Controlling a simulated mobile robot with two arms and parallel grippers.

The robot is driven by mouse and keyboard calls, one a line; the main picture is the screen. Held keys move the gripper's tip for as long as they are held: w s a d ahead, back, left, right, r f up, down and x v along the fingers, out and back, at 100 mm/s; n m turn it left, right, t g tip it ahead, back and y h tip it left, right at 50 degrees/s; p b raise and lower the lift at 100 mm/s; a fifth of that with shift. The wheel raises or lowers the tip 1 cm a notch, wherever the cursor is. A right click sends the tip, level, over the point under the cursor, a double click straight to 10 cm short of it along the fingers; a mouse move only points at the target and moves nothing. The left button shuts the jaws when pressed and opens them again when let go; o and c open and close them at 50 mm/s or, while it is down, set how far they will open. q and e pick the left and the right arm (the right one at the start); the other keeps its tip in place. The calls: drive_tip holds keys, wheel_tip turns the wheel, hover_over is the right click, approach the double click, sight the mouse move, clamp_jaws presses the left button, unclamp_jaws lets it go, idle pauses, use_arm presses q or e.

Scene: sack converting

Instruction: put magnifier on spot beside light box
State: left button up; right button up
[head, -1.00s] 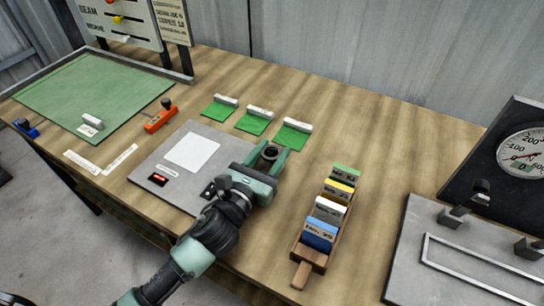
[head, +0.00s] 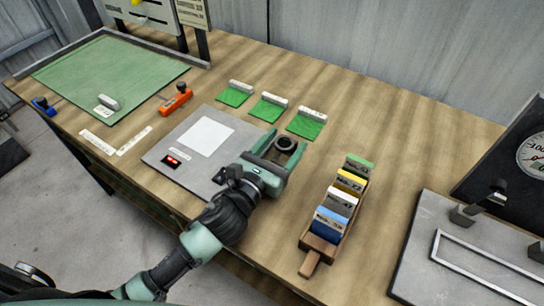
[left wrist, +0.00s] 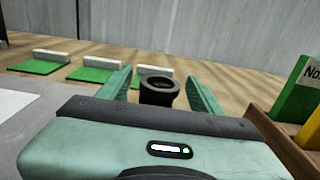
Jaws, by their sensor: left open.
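The magnifier (head: 286,144) is a short black cylinder with a ring-shaped top. It stands upright just right of the light box (head: 187,165), a grey plate with a bright white square. My left gripper (head: 284,149) is open, with one green finger on each side of the magnifier. In the left wrist view the magnifier (left wrist: 158,93) shows between the two spread fingers, with gaps beside it. Its base is partly hidden by my gripper's body, and any marked spot under it cannot be seen. My right gripper is not in view.
Green swatches with white grips (head: 271,106) lie behind the light box. A wooden rack of coloured cards (head: 325,245) stands to the right, with a grey plate (head: 470,230) beyond. An orange tool (head: 177,98) and a green mat (head: 105,75) are at left.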

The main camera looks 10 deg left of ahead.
use_arm(q)
drive_tip(key=b+v, duration=0.1)
drive_tip(key=v, duration=0.9)
drive_tip(key=shift+f+b, duration=0.15)
drive_tip(key=shift+b, duration=0.2)
drive_tip(key=shift+s+a, duration=0.3)
drive_tip(key=shift+s, duration=0.35)
